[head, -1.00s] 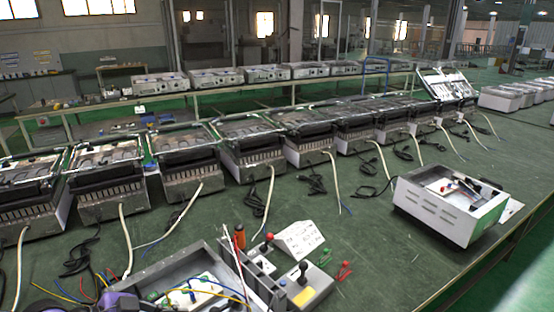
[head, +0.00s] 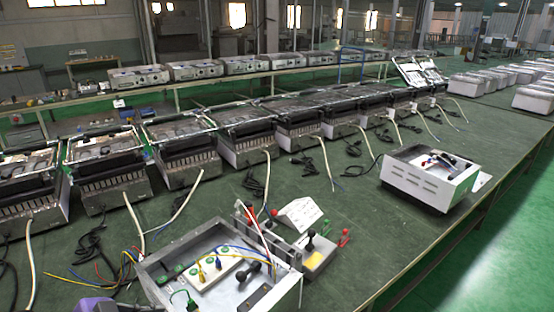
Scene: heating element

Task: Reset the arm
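Neither of my grippers shows in the head view, and neither arm can be made out. An open grey metal box (head: 180,252) with wiring inside stands on the green table at the bottom centre. A white terminal block (head: 215,268) with yellow and blue wires lies in it. A grey control unit (head: 318,258) with a black knob and red levers sits just right of the box. A purple object (head: 95,304) is cut off by the bottom edge; what it is cannot be told.
A white vented box (head: 425,186) with loose parts inside stands at right. Several heater units (head: 105,178) with trailing cables line the table's back. The green table (head: 380,245) is bare between the control unit and the white box. Its right edge borders open floor (head: 500,240).

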